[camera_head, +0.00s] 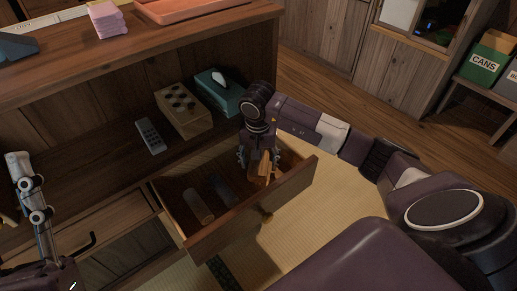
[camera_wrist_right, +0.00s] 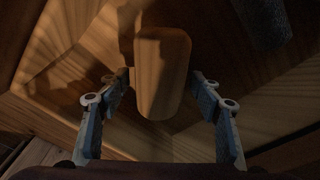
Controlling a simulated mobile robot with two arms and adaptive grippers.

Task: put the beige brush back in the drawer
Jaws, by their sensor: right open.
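The beige brush (camera_wrist_right: 161,75) shows as a pale wood-coloured, rounded block between the fingers of my right gripper (camera_wrist_right: 160,104) in the right wrist view, with gaps beside it. In the head view, my right gripper (camera_head: 258,166) points down into the right end of the open drawer (camera_head: 250,222); a tan part of the brush (camera_head: 265,170) shows by its fingers. The right fingers are spread apart. Part of my left gripper (camera_head: 30,188) shows at the lower left edge, away from the drawer; its opening cannot be judged.
In the drawer lie a brownish cylinder (camera_head: 198,206) and a dark object (camera_head: 222,187). On the shelf above are a remote (camera_head: 150,136), a box with dark round tops (camera_head: 183,110) and a teal tissue box (camera_head: 217,92). Tatami floor lies free in front.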

